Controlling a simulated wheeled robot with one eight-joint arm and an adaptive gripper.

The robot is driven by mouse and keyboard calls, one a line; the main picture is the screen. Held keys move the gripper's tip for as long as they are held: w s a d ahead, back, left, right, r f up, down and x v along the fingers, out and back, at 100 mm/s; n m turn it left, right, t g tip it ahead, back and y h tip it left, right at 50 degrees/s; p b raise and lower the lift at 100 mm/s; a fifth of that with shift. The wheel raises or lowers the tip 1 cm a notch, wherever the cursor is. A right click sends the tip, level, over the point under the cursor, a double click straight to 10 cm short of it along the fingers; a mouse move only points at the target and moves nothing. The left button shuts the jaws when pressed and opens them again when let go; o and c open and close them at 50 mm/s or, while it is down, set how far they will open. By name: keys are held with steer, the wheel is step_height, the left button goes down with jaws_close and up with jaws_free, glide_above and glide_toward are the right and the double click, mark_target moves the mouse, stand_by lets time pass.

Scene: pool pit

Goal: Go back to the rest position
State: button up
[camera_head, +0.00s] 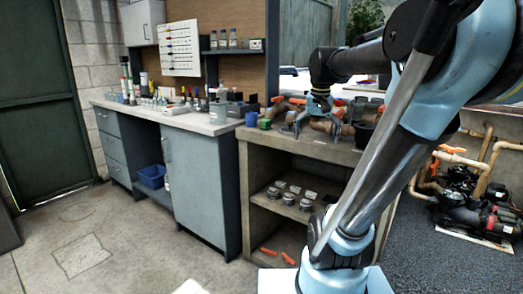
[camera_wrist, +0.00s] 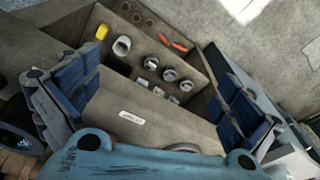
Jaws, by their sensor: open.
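My gripper (camera_head: 312,112) hangs over the top of the concrete bench (camera_head: 325,150) in the head view, at the end of my bent arm. Its fingertips are hard to make out there among pipe parts. In the wrist view my gripper (camera_wrist: 152,88) has its two blue-padded fingers spread wide apart. Nothing is held between them. The bench top, with a small white label, and the shelf below it show beyond the fingers.
Brown pipe parts with orange handles (camera_head: 338,108) lie close around the gripper. Several round fittings (camera_head: 288,197) stand on the shelf below. A grey cabinet bench (camera_head: 200,185) with bottles stands left. Pumps and pipes (camera_head: 478,205) are at right. The floor at left is clear.

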steer(key=s+f+n, duration=0.1)
steer(key=s+f, duration=0.7)
steer(key=f, duration=0.2)
steer(key=s+f+n, duration=0.1)
steer(key=s+f, duration=0.7)
steer(key=f, duration=0.3)
steer(key=shift+n+t, duration=0.4)
steer(key=shift+w+f, duration=0.2)
steer(key=shift+w, duration=0.25)
steer(key=shift+c, duration=0.2)
